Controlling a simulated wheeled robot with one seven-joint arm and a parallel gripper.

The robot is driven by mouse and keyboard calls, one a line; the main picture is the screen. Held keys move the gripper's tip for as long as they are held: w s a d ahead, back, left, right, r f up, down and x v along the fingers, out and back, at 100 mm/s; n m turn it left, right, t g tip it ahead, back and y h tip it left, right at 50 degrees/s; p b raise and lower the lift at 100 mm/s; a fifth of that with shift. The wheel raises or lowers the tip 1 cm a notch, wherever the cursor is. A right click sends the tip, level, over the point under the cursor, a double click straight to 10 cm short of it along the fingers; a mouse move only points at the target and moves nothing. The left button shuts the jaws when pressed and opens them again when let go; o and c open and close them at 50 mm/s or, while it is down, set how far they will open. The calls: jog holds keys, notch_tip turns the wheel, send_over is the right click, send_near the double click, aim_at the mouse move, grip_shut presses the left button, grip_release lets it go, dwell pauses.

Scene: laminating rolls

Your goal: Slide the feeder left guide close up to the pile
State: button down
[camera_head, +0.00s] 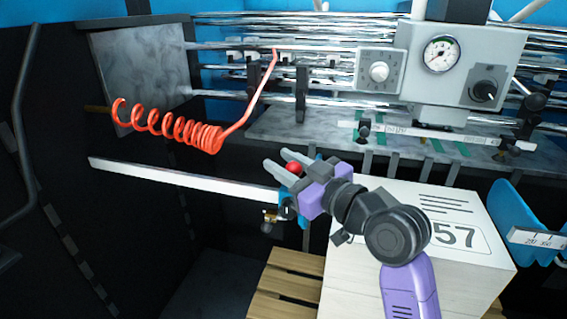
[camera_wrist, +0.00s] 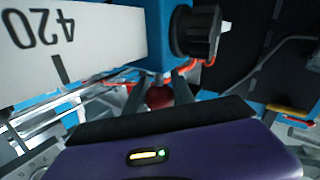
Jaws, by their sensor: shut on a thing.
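The feeder left guide (camera_head: 288,209) is a blue piece at the right end of a long white rail (camera_head: 190,183). A red ball knob (camera_head: 293,168) sits at its top. My gripper (camera_head: 288,165) has its two fingers shut on this knob, which also shows between the fingers in the wrist view (camera_wrist: 159,96). The pile (camera_head: 400,255) is a white stack marked "57", right of the guide. A narrow dark gap shows between guide and pile; my gripper and arm hide part of that area.
A second blue guide (camera_head: 507,205) with a scale stands right of the pile. The pile rests on a wooden pallet (camera_head: 284,276). A coiled red hose (camera_head: 180,130) hangs at the upper left. A grey box with a gauge (camera_head: 440,55) is above. The wrist view shows a scale (camera_wrist: 75,45) reading 420.

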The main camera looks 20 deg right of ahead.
jog(key=s+d+b, duration=0.1)
jog(key=d, duration=0.1)
jog(key=s+d+b, duration=0.1)
jog(key=shift+s+d+f, duration=0.15)
jog(key=shift+s+d, duration=0.45)
jog(key=shift+d, duration=0.05)
jog(key=c, duration=1.1)
grip_release()
jog(key=shift+o, duration=0.2)
jog(key=b+v, duration=0.1)
jog(key=v, duration=0.6)
jog(key=shift+s+d+b, duration=0.15)
jog(key=shift+s+b, duration=0.2)
